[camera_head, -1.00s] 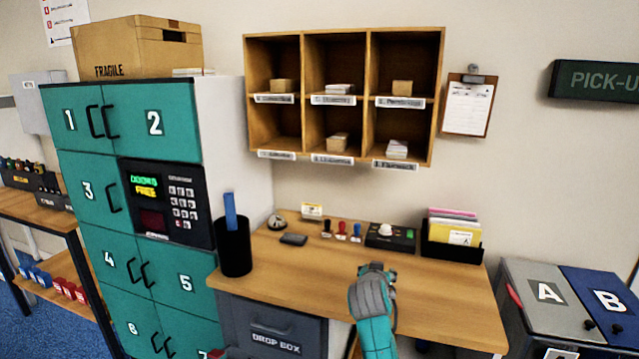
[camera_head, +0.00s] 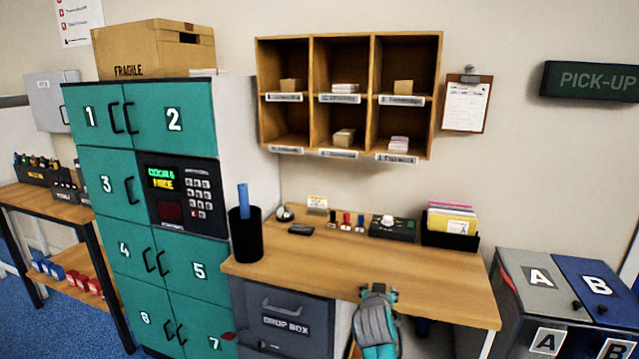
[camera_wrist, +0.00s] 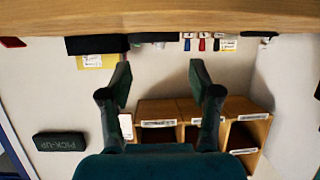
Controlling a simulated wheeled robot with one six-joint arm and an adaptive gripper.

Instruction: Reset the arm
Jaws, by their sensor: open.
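My arm with its gripper (camera_head: 379,292) is at the front edge of the wooden desk (camera_head: 350,262), low in the head view. In the wrist view my gripper (camera_wrist: 160,80) has its two dark fingers spread wide with nothing between them. The wrist view is upside down, with the desk edge (camera_wrist: 150,18) across the top and the wall cubby shelf (camera_wrist: 160,108) below. The head view does not show the fingertips clearly.
Teal lockers (camera_head: 122,217) stand left of the desk. A black pen cup (camera_head: 246,240), a control box (camera_head: 393,229) and a folder tray (camera_head: 450,235) stand on the desk. Bins A (camera_head: 535,270) and B (camera_head: 598,280) are to the right. The desk's middle is clear.

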